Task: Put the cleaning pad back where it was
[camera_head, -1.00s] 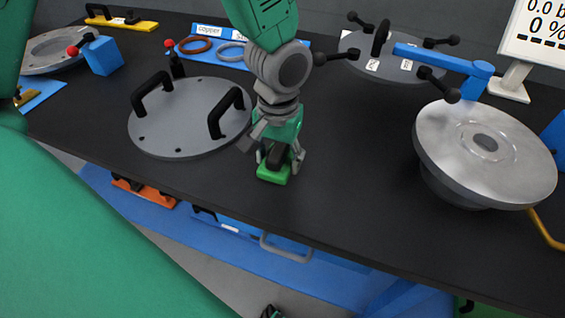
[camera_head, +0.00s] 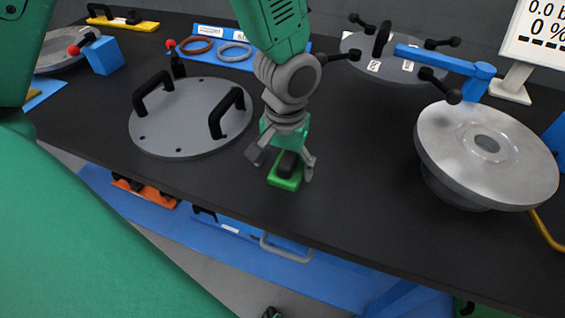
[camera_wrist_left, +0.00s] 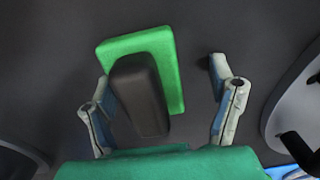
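The cleaning pad is a green block (camera_head: 287,184) with a black handle (camera_head: 288,163) on top; it appears to rest on the dark table near the front edge. My left gripper (camera_head: 282,168) is over it, its fingers spread to either side of the handle. In the left wrist view, the green pad (camera_wrist_left: 172,62) and handle (camera_wrist_left: 140,95) lie between the open fingers of the left gripper (camera_wrist_left: 160,78). The handle is nearer the left finger, and a clear gap shows at the right finger.
A grey round plate with two black handles (camera_head: 185,125) lies left of the pad. A flanged metal shell (camera_head: 490,150) stands at the right, with a round cover (camera_head: 390,55) on a blue arm behind. A blue tray with rings (camera_head: 215,50) is at the back. The table between is clear.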

